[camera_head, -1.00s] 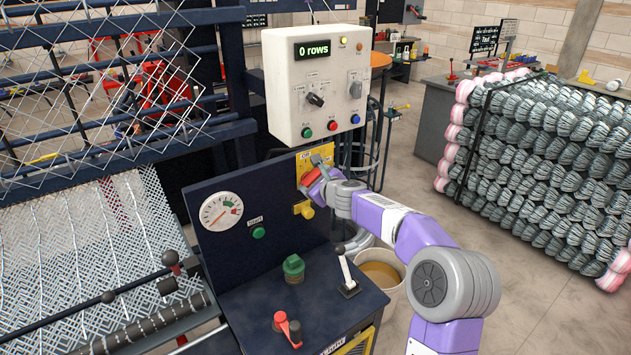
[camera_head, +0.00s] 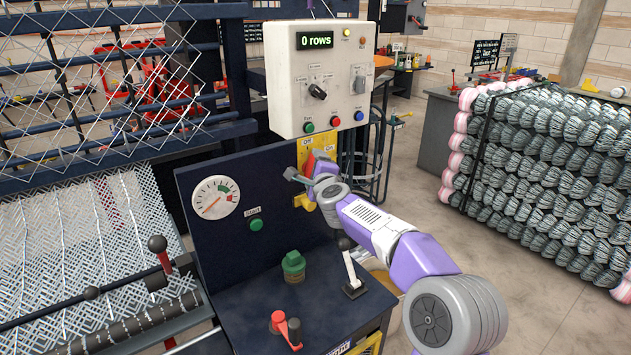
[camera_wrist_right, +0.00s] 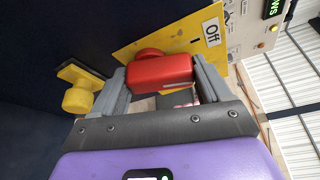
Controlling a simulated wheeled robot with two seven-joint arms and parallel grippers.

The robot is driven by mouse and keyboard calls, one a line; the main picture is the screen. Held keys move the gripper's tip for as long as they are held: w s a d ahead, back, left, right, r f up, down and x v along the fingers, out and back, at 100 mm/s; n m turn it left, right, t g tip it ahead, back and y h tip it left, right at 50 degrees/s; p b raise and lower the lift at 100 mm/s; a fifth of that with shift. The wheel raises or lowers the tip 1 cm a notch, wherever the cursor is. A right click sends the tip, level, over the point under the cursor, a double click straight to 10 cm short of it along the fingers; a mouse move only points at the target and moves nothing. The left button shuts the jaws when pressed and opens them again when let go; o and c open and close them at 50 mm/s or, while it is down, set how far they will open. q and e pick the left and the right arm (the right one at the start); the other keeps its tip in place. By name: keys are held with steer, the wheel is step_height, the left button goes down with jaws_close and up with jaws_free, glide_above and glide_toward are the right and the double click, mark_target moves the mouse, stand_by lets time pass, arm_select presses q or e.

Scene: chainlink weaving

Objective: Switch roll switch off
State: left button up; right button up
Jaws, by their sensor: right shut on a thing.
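The roll switch is a red handle (camera_wrist_right: 160,73) on a yellow plate (camera_wrist_right: 180,45) with an "Off" label, in the right wrist view. In the head view the yellow plate (camera_head: 306,149) is on the dark panel below the white control box, and the red handle (camera_head: 320,156) is partly hidden by my gripper. My right gripper (camera_head: 306,174) is at the switch. In the right wrist view its grey fingers (camera_wrist_right: 160,88) are on both sides of the red handle, shut on it. My left gripper is not in view.
A yellow knob (camera_wrist_right: 78,98) is beside the gripper. On the console are a gauge (camera_head: 214,197), a green start button (camera_head: 256,224), a green knob (camera_head: 293,266), a lever (camera_head: 351,275) and a red lever (camera_head: 285,328). Rolls of mesh (camera_head: 550,170) are stacked at right.

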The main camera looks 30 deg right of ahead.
steer(key=n+b, duration=0.1)
steer(key=n+t+b, duration=0.1)
steer(key=shift+f+h+b, duration=0.3)
steer(key=shift+b, duration=0.05)
steer(key=shift+r+n+b, duration=0.1)
steer(key=shift+n+b, duration=0.4)
steer(key=shift+r, duration=0.1)
steer(key=o, duration=1)
steer(key=shift+s+a, duration=0.1)
steer(key=shift+b+v, duration=0.4)
steer(key=shift+v, duration=3.3)
